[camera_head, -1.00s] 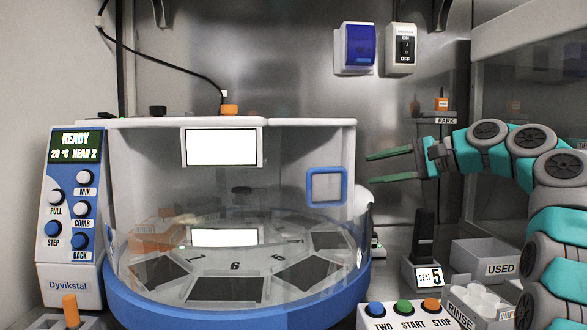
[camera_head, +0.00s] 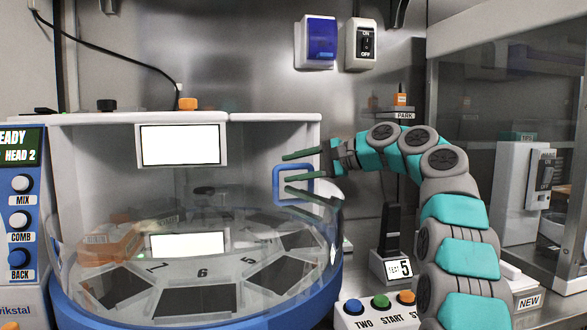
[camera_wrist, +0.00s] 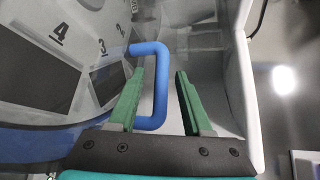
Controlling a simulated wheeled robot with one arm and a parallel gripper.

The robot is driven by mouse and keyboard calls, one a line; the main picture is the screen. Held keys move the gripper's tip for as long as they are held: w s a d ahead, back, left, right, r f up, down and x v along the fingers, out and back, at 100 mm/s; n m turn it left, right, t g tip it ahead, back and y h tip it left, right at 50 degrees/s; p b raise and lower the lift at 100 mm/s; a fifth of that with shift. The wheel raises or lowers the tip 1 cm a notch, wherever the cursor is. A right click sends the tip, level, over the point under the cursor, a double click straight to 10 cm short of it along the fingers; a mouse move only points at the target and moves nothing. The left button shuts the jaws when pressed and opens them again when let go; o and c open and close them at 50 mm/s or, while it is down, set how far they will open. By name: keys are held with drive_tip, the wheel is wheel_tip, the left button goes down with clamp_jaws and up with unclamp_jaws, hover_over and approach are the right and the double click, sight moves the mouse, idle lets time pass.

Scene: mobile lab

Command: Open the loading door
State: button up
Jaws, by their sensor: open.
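The loading door is the clear curved front panel (camera_head: 110,245) of the white and blue machine. Its blue loop handle (camera_head: 277,185) sits at the door's right side. My gripper (camera_head: 287,167) is open, with its green fingers overlapping the handle from the right. The left finger hides part of the handle. No gap shows at the door.
A button box (camera_head: 378,312) stands in front right of the machine. A control panel (camera_head: 20,220) is at the left. A glass-fronted cabinet (camera_head: 510,130) stands at the right.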

drive_tip(key=shift+a, duration=0.15)
drive_tip(key=shift+c, duration=0.2)
clamp_jaws()
idle(1.2)
